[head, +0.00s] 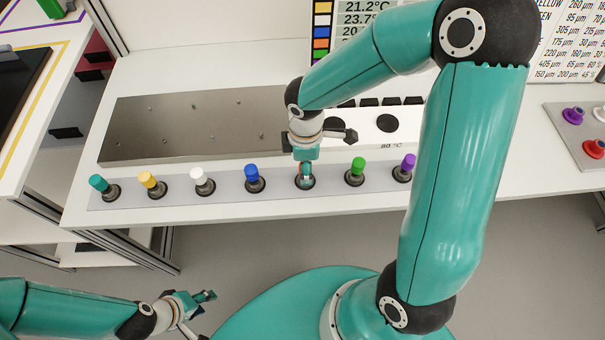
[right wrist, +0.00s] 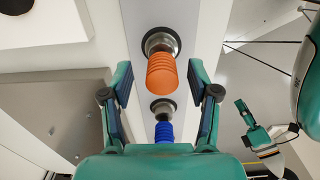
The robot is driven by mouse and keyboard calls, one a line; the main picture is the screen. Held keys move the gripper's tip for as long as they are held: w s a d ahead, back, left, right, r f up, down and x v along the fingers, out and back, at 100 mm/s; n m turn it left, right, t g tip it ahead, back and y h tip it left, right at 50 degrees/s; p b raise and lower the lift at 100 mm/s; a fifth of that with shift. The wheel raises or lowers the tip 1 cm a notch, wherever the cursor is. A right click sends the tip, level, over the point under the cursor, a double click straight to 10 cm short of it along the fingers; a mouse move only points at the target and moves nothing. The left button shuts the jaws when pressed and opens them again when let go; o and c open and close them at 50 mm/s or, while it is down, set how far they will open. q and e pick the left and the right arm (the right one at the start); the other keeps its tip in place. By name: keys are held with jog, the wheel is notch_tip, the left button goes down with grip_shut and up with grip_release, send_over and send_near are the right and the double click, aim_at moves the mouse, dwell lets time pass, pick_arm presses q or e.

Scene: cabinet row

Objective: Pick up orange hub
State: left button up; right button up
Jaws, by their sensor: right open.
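The orange hub (right wrist: 162,76) stands in a dark round seat in the right wrist view. It is ribbed and lies between the two parted fingers of my right gripper (right wrist: 161,90), apart from both. In the head view my right gripper (head: 305,160) is over this hub in the row, right of the blue hub, and hides most of it. My left gripper (head: 203,303) hangs low in front of the bench with its fingers apart and nothing between them. It also shows at the right of the right wrist view (right wrist: 262,119).
A blue hub (head: 254,173) and a green hub (head: 356,166) flank the spot. White (head: 200,175), yellow (head: 147,180), teal (head: 98,184) and purple (head: 408,163) hubs share the grey strip (head: 226,189). A metal plate (head: 185,125) lies behind. The floor in front is open.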

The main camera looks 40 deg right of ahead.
notch_tip(320, 180, down, 2)
jog(key=shift+f, duration=0.2)
grip_shut()
jog(key=shift+r, duration=0.1)
dwell(0.3)
